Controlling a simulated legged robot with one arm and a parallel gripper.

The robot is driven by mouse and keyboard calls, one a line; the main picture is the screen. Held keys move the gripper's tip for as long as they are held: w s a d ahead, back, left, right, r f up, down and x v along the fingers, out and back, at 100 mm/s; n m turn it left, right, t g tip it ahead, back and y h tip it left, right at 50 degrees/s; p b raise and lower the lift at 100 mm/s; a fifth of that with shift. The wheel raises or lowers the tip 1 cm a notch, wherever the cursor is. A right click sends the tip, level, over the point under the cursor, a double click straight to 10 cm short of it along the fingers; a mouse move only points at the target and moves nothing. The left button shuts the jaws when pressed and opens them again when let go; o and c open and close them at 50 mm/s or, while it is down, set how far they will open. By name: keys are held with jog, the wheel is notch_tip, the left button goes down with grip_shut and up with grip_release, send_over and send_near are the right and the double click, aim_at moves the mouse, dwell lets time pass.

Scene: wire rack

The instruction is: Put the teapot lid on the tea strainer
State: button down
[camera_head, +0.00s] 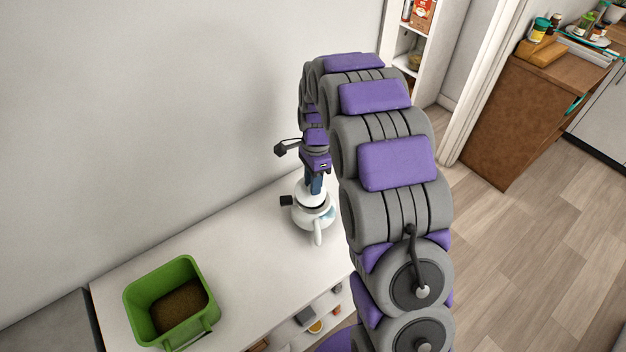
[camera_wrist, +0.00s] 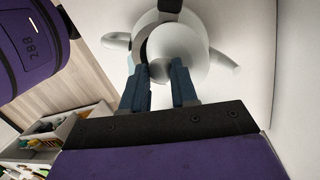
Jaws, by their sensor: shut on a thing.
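The white teapot (camera_head: 314,218) stands on the white counter, with its handle toward the front. It also shows in the wrist view (camera_wrist: 115,41). My gripper (camera_head: 314,186) is directly above it. In the wrist view my blue fingers (camera_wrist: 160,74) are shut on the knob of the white teapot lid (camera_wrist: 180,48). The lid is over the teapot's top, with a dark crescent along its left side. I cannot tell whether it touches what is below. A dark block-like part (camera_head: 286,200) juts left of the teapot, perhaps the tea strainer's handle. The strainer itself is mostly hidden.
A green bin (camera_head: 133,302) with brown contents stands at the counter's front left. The wall is close behind the counter. Open shelves with small items are under the counter. The counter between the bin and teapot is clear.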

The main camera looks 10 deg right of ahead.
jog(key=shift+w+r+g+h+p, duration=0.25)
jog(key=shift+g+p, duration=0.55)
jog(key=shift+p, duration=0.4)
jog(key=shift+w+r+g+h+p, duration=0.1)
jog(key=shift+r+g+p, duration=0.2)
jog(key=shift+g+p, duration=0.7)
jog(key=shift+w+r+m+g+p, duration=0.1)
jog(key=shift+r+m+g+p, duration=0.2)
jog(key=shift+g+p, duration=0.5)
jog(key=shift+a+p, duration=0.1)
jog(key=shift+p, duration=0.2)
dwell(0.7)
jog(key=shift+f, duration=1.55)
dwell(1.2)
jog(key=c, duration=0.8)
grip_release()
jog(key=shift+o, duration=0.2)
jog(key=shift+o, duration=1)
jog(key=shift+s, duration=0.2)
